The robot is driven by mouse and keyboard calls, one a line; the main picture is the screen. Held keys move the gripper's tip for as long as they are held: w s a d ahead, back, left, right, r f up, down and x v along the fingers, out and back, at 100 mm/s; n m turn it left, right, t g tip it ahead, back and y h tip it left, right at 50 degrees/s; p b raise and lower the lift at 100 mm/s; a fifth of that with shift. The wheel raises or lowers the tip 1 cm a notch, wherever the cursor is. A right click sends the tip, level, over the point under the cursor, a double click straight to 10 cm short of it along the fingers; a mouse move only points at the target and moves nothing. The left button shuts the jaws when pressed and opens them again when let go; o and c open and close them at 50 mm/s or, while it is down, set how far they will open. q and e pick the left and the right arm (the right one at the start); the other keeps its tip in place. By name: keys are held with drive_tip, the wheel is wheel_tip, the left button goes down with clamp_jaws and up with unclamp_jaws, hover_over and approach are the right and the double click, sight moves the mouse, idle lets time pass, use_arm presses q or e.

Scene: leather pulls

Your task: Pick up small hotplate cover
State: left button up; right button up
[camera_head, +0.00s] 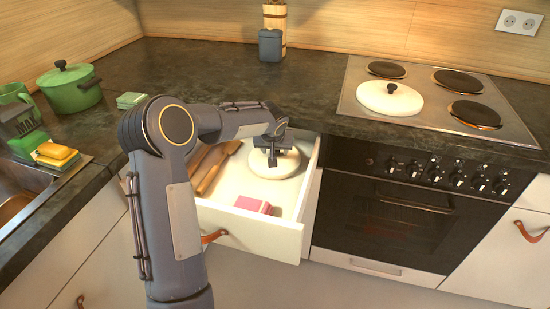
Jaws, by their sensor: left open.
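A round white cover (283,171), which looks like the small hotplate cover, lies in the open drawer (240,228). My left gripper (272,160) reaches down from the left, right over the middle of this cover, and hides its centre and any knob. The gripper is open; I cannot tell whether its fingers stand around a knob or touch the cover. Another round white cover (390,99) with a dark knob sits on the front left plate of the hob (430,115). My right gripper is not in view.
A pink box (252,205) lies in the drawer's front part, and brown wooden utensils (210,170) lie at its left. The drawer walls stand close around the gripper.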

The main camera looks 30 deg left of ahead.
use_arm(q)
drive_tip(key=c, duration=1)
drive_tip(key=shift+r, duration=0.1)
